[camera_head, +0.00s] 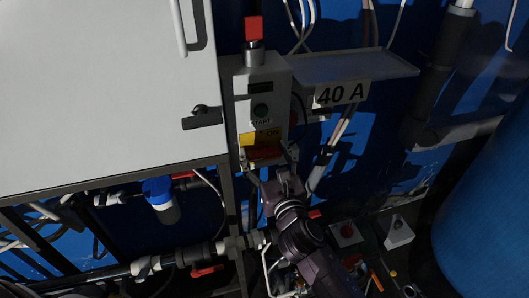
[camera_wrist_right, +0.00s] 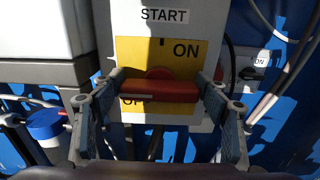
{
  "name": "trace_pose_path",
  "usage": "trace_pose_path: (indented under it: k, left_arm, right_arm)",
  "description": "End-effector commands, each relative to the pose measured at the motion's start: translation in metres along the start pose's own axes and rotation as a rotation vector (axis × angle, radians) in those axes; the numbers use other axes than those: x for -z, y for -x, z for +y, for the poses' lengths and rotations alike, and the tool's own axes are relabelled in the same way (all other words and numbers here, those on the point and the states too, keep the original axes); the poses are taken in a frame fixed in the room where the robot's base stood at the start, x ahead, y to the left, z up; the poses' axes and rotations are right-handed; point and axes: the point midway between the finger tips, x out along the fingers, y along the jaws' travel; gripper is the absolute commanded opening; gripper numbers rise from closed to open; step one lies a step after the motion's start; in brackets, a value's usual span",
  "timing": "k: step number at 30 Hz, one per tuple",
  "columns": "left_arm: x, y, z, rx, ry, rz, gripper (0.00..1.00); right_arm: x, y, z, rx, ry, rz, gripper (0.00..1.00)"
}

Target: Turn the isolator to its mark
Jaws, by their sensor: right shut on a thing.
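The isolator has a yellow plate (camera_head: 247,139), which also shows in the right wrist view (camera_wrist_right: 135,55). The plate carries ON at the upper right with a short black tick at its top, and a partly covered OFF at the lower left. The red isolator handle (camera_head: 264,152) lies nearly level across the plate, and in the wrist view (camera_wrist_right: 165,90) a white line shows at its left end. My right gripper (camera_wrist_right: 160,93) is shut on the handle, one finger at each end; it also shows in the head view (camera_head: 268,157). My left gripper is not in view.
Above the plate is a START button (camera_head: 260,111) and a red-topped lamp (camera_head: 253,28). A white cabinet (camera_head: 100,80) stands at the left. A shelf with a 40 A label (camera_head: 342,94) sits at the right. Pipes and a blue-capped filter (camera_head: 158,190) are below left.

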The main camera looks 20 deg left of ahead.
Motion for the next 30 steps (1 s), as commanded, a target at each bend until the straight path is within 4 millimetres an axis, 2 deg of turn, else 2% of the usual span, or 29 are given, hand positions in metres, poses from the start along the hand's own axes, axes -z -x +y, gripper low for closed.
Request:
trace_pose_path:
  k: [8,14,30]
  left_arm:
    - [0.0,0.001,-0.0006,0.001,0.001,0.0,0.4]
    - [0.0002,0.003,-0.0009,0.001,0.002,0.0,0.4]
    - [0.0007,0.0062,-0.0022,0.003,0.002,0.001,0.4]
  right_arm:
    - [0.0004,0.0002,-0.0003,0.0,-0.046,0.001,0.44]
    - [0.0006,0.0002,-0.0015,0.0,-0.161,0.002,0.44]
    - [0.0033,0.0004,-0.0047,0.001,-0.662,0.003,0.44]
